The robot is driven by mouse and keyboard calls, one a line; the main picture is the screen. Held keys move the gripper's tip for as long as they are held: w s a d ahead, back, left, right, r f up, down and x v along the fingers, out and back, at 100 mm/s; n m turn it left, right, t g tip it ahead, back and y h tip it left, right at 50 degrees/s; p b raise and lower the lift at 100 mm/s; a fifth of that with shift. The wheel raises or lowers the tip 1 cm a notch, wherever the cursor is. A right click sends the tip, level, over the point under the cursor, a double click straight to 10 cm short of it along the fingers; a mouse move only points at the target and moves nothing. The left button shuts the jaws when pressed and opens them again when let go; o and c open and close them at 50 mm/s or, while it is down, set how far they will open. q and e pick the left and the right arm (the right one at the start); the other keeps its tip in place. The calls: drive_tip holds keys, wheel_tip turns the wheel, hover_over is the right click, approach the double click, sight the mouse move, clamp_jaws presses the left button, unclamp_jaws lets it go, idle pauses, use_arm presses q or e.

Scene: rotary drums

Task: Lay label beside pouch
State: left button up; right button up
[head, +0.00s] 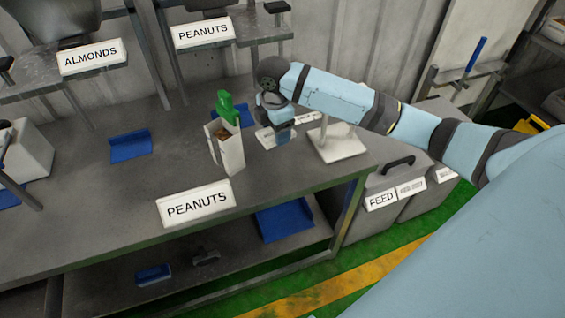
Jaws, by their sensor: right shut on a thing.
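The pouch (227,148) is an open white bag with brown contents, standing upright on the grey table. A green object (227,106) shows at its top; I cannot tell whether it is in the pouch or behind it. My right gripper (283,136) reaches down to the right of the pouch, apart from it. It is shut on a small flat white piece, which appears to be the label (265,138), low over or on the tabletop. The fingers hide part of the label. My left gripper is not in view.
A white stand-like device (337,142) is right of my gripper. A blue tray (130,145) lies left on the table (90,215). A PEANUTS sign (195,204) is at the front edge. FEED bins (385,185) stand right. The table between blue tray and pouch is clear.

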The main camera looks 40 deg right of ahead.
sight(282, 159)
drive_tip(key=w+d+r+n+b, duration=0.25)
drive_tip(key=d+r+n, duration=0.2)
drive_tip(key=n, duration=0.25)
drive_tip(key=f, duration=0.6)
drive_tip(key=f+p, duration=0.1)
drive_tip(key=f, duration=1.2)
drive_tip(key=shift+w+a+f, duration=0.1)
drive_tip(key=shift+w+f, duration=0.2)
drive_tip(key=shift+w, duration=0.1)
drive_tip(key=shift+f, duration=0.1)
drive_tip(key=o, duration=0.9)
wheel_tip(282, 159, up, 12)
